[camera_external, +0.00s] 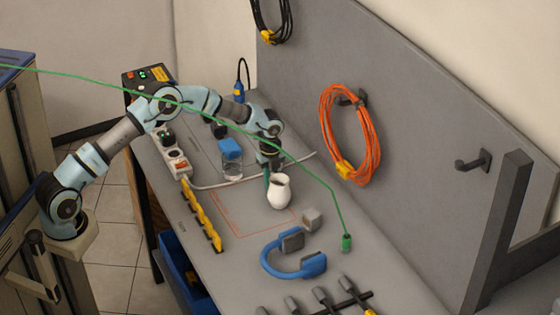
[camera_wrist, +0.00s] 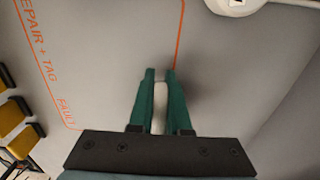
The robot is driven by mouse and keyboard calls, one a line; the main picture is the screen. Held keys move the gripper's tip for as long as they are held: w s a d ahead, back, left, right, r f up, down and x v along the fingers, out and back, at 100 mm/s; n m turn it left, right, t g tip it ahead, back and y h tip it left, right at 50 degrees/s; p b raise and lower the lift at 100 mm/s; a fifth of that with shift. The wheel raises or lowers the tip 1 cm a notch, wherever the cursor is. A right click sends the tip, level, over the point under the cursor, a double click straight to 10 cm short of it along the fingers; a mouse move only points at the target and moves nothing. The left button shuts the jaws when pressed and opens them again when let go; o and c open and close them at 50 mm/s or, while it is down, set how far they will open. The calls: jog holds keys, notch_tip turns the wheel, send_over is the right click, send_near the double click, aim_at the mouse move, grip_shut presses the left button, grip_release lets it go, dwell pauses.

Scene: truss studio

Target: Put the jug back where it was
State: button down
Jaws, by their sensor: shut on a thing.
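The white jug (camera_external: 279,191) shows in the external view over the bench, near the right side of an orange outlined area (camera_external: 232,234). My gripper (camera_external: 267,168) is at the jug's upper left, pointing down. In the wrist view the green fingers of my gripper (camera_wrist: 160,75) are shut on a narrow white part of the jug (camera_wrist: 159,94). Most of the jug is hidden there. I cannot tell whether the jug's base touches the bench.
Blue headphones (camera_external: 292,257) and a grey block (camera_external: 312,218) lie in front of the jug. Yellow blocks (camera_external: 203,218) line the left edge. A green cable (camera_external: 334,195) hangs across.

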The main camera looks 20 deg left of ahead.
jog(key=shift+f, duration=0.1)
jog(key=c, duration=0.9)
grip_release()
jog(key=shift+o, duration=0.2)
notch_tip(320, 180, up, 12)
jog(key=b, duration=0.3)
jog(key=shift+a+r, duration=0.25)
jog(key=shift+a, duration=0.05)
jog(key=s+a+n, duration=0.2)
jog(key=a+n, duration=0.6)
jog(key=a, duration=0.6)
jog(key=s+a+f+n, duration=0.1)
jog(key=s+a+n, duration=0.8)
jog(key=a, duration=0.4)
jog(key=s+a+f+n+t, duration=0.1)
jog(key=s+a+n, duration=0.8)
jog(key=s+a, duration=0.2)
jog(key=shift+s+a+f+t, duration=0.2)
jog(key=shift+a+f+t, duration=0.1)
jog(key=shift+a, duration=0.9)
